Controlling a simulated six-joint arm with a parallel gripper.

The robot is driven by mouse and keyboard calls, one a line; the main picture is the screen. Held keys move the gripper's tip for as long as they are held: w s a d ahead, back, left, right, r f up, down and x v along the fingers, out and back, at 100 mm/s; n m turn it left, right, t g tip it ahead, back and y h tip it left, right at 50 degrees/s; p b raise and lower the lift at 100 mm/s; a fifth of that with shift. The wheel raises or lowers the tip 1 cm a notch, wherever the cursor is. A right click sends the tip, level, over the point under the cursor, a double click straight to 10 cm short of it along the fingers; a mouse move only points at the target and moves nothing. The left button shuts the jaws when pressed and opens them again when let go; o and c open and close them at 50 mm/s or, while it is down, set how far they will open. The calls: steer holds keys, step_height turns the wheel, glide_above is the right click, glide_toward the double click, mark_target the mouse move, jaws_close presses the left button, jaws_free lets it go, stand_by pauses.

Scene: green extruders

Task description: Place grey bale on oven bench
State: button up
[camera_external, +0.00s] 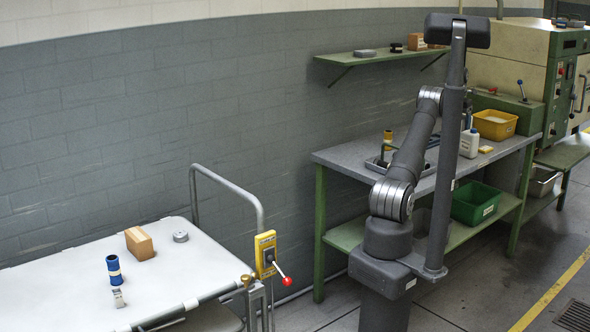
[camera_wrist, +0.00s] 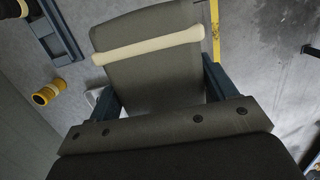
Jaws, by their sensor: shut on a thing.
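The grey bale (camera_wrist: 150,80), a flat-faced grey block with a cream band across it, fills the middle of the wrist view. My gripper (camera_wrist: 162,88) is shut on it, with a dark blue finger at each side. In the external view my arm and the dark upright post hide the gripper and the bale. The cream and green oven-like cabinet (camera_external: 505,62) stands at the far right, with a low green-topped bench (camera_external: 567,152) in front of it. I cannot tell whether this or the grey-topped workbench (camera_external: 345,157) is the oven bench.
The workbench holds a tray (camera_external: 375,165), a white bottle (camera_external: 469,146) and a yellow bin (camera_external: 495,125). A green bin (camera_external: 476,205) sits on its lower shelf. A white table (camera_external: 70,275) is at left. A yellow-black roll (camera_wrist: 47,94) shows left of the bale.

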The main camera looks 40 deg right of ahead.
step_height(320, 180, down, 7)
glide_above(434, 161)
step_height(434, 161, down, 7)
steer(key=shift+w, duration=0.1)
steer(key=shift+f, duration=2)
steer(key=shift+f, duration=0.1)
steer(key=o, duration=1.7)
steer(key=shift+f, duration=0.15)
steer(key=shift+c, duration=0.2)
step_height(434, 161, up, 12)
steer(key=a, duration=0.1)
steer(key=shift+a, duration=0.4)
